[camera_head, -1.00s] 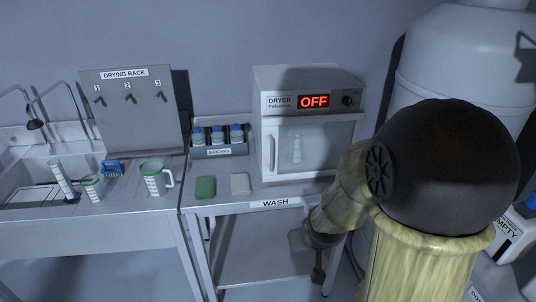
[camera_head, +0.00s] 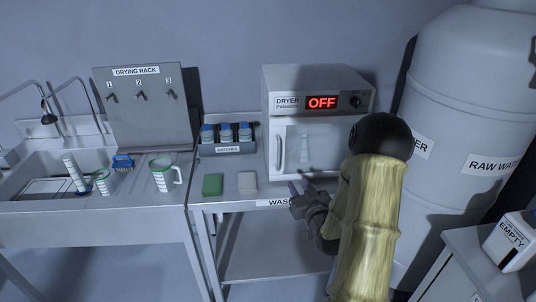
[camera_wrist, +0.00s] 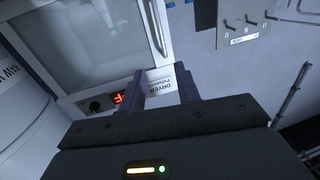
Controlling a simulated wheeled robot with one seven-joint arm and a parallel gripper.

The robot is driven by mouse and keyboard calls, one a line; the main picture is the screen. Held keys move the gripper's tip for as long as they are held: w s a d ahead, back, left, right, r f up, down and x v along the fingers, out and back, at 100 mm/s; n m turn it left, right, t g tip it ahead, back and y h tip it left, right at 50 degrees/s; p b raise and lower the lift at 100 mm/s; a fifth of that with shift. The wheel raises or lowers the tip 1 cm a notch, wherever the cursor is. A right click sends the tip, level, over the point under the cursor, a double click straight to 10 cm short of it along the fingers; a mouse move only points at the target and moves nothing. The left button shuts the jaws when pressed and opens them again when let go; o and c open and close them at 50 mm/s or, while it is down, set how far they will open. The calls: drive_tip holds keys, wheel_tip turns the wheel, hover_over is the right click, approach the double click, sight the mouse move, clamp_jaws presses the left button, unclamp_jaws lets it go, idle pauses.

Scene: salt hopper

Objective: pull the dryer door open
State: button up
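The dryer (camera_head: 318,88) stands on the wash table, and its display reads OFF. Its windowed door (camera_head: 330,148) looks shut, and a pale vessel shows dimly through the glass. The upright pale handle (camera_head: 282,153) is on the door's left side. My gripper (camera_head: 300,187) is low in front of the dryer, near the WASH label. In the wrist view, where the dryer appears upside down, my gripper (camera_wrist: 163,82) has its two fingers apart with nothing between them. The handle (camera_wrist: 155,28) lies beyond the fingertips, apart from them.
A green sponge (camera_head: 212,184) and a pale block (camera_head: 247,182) lie on the table left of my gripper. A rack of blue-capped bottles (camera_head: 228,149) stands behind them. A large white tank (camera_head: 465,110) stands right of the dryer. The sink and drying rack (camera_head: 145,105) are at left.

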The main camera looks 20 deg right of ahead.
drive_tip(key=shift+a+r, duration=0.1)
drive_tip(key=shift+r, duration=0.1)
drive_tip(key=p, duration=0.6)
approach(279, 153)
drive_tip(key=w, duration=0.5)
drive_tip(key=w+d, duration=0.1)
drive_tip(key=w, duration=0.2)
drive_tip(key=shift+w, duration=0.4)
clamp_jaws()
